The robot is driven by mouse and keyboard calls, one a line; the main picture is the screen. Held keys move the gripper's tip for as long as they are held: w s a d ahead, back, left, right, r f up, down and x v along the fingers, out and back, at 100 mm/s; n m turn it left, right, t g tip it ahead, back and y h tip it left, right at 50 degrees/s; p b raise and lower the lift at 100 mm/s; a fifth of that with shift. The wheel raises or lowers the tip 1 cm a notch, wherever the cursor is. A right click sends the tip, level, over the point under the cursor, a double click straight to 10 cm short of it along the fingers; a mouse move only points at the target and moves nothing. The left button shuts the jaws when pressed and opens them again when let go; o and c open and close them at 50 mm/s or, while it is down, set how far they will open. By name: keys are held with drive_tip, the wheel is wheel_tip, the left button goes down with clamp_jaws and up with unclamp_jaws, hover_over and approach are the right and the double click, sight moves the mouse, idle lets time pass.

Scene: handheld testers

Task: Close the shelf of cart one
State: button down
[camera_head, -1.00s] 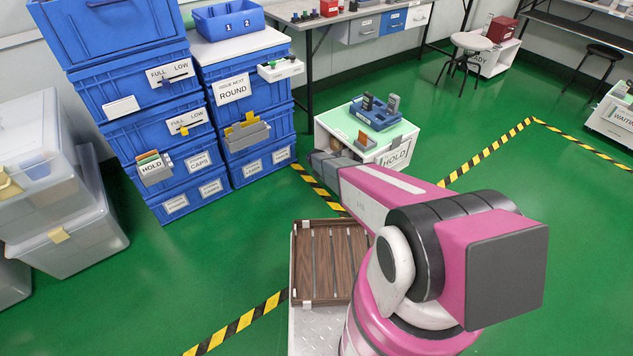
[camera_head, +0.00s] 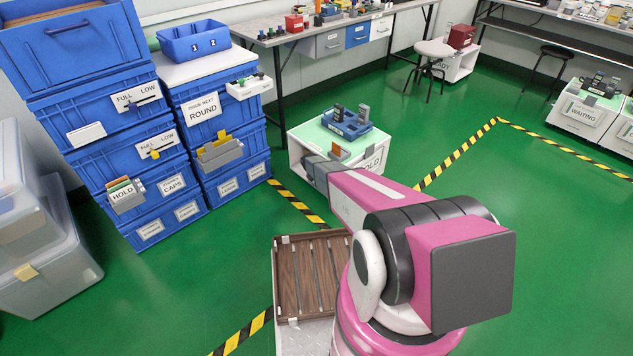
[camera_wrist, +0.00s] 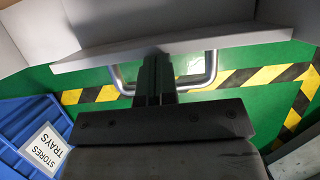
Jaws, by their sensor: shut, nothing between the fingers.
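The cart (camera_head: 300,153) is a low white unit with a pale green top and a HOLD label on its front. My gripper is at its near left side in the head view, where its fingertips cannot be made out. In the wrist view my gripper (camera_wrist: 157,75) is shut and empty. Its fingers overlap a grey U-shaped handle (camera_wrist: 211,70) below a pale grey panel edge (camera_wrist: 200,45). I cannot tell whether they touch it. The number of the cart and how far its shelf stands out cannot be read.
A blue tray (camera_head: 352,131) with upright testers lies on the cart. Blue crates (camera_head: 180,140) are stacked to the left, with translucent bins beyond. Stools, a bench and WAITING carts (camera_head: 585,112) stand at the back. Green floor between the striped lines is clear. A wooden-slatted tray (camera_head: 285,290) is in front.

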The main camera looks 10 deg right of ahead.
drive_tip(key=shift+w+d, duration=0.1)
drive_tip(key=shift+d, duration=0.05)
drive_tip(key=s+a+r+t+h, duration=0.1)
drive_tip(key=s+a+t+h, duration=0.15)
drive_tip(key=s+a, duration=0.6)
drive_tip(key=s+a+t+h, duration=0.1)
drive_tip(key=s+a+h, duration=0.3)
drive_tip(key=a, duration=0.8)
drive_tip(key=s+a+r+t+h, duration=0.1)
drive_tip(key=s+a+t+h, duration=0.1)
drive_tip(key=s+a, duration=0.7)
drive_tip(key=w+d+f, duration=0.2)
drive_tip(key=w+d, duration=0.4)
drive_tip(key=w, duration=0.1)
drive_tip(key=shift+f, duration=0.4)
drive_tip(key=shift+d, duration=0.15)
idle(0.3)
